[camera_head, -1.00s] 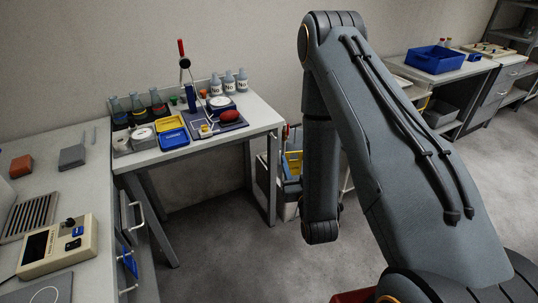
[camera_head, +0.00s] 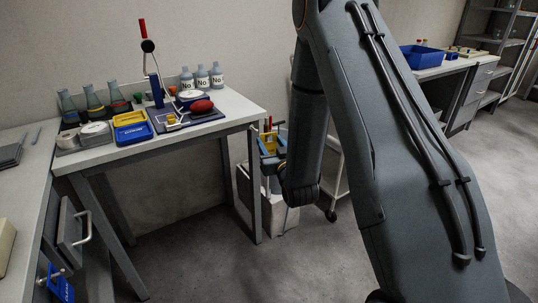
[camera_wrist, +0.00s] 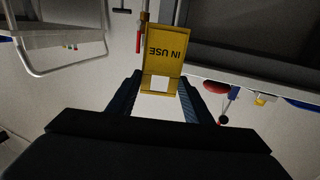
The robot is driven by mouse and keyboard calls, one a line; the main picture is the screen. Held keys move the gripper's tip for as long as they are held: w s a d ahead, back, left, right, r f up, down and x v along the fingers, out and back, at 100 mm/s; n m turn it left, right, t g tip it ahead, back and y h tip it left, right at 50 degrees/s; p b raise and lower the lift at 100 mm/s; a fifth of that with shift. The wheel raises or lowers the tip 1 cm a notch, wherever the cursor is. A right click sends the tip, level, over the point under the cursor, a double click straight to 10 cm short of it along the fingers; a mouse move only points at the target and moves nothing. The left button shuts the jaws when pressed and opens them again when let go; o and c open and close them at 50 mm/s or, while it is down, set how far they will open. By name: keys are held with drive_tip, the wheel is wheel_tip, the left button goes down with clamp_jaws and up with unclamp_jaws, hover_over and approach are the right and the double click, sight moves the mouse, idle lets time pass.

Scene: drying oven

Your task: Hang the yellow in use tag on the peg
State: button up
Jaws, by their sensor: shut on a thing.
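My gripper (camera_wrist: 163,98) is in the wrist view, with its two dark fingers on either side of the lower end of the yellow tag (camera_wrist: 165,42). It is shut on this tag. The tag stands out beyond the fingertips, and its "IN USE" lettering reads upside down. A white square shows at its lower end between the fingers. A thin upright rod with a red part (camera_wrist: 139,41) shows just left of the tag; I cannot tell if they touch. I cannot make out the peg for certain.
A bench (camera_head: 88,160) holds flasks, blue and yellow trays, bottles and a stand with a red-tipped rod. A blue tag (camera_head: 60,281) hangs by a drawer at lower left. A bin (camera_head: 280,215) stands right of the bench. Some grey floor between the benches is clear.

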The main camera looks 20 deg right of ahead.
sight(271, 144)
drive_tip(key=shift+w+d+f+b, duration=0.1)
drive_tip(key=shift+w+f+b, duration=0.2)
drive_tip(key=shift+w+b, duration=0.35)
drive_tip(key=shift+w+d+f+b, duration=0.1)
drive_tip(key=shift+w+f+b, duration=0.15)
drive_tip(key=shift+w+b, duration=0.35)
drive_tip(key=shift+w+d+f+b, duration=0.1)
drive_tip(key=shift+w+f+b, duration=0.2)
drive_tip(key=shift+w+b, duration=0.35)
drive_tip(key=w+a+f+b, duration=0.1)
drive_tip(key=w+a+b, duration=0.2)
drive_tip(key=w, duration=0.6)
drive_tip(key=shift+f+b, duration=0.25)
drive_tip(key=shift+b, duration=0.35)
drive_tip(key=o, duration=1.1)
